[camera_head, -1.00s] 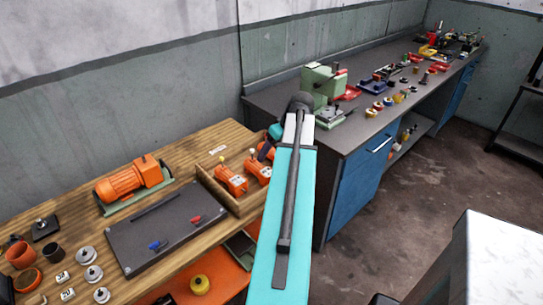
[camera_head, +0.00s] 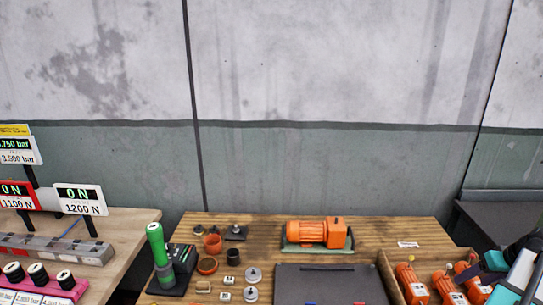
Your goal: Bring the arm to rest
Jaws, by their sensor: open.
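My arm shows only in part at the lower right edge, with turquoise, white and dark links. The small dark end of my gripper (camera_head: 472,273) is over the right part of the wooden box (camera_head: 392,272), close to the rightmost orange part. It is open, but its fingers are small and partly hidden. I cannot tell whether it touches that part. Several orange parts (camera_head: 411,284) stand in the box.
An orange motor (camera_head: 307,233) stands on the wooden bench (camera_head: 262,224). A dark plate (camera_head: 330,283), cups and grey weights lie in front. At left are a green-handled tool (camera_head: 158,246), force displays (camera_head: 80,200) and a second bench. The wall behind is bare.

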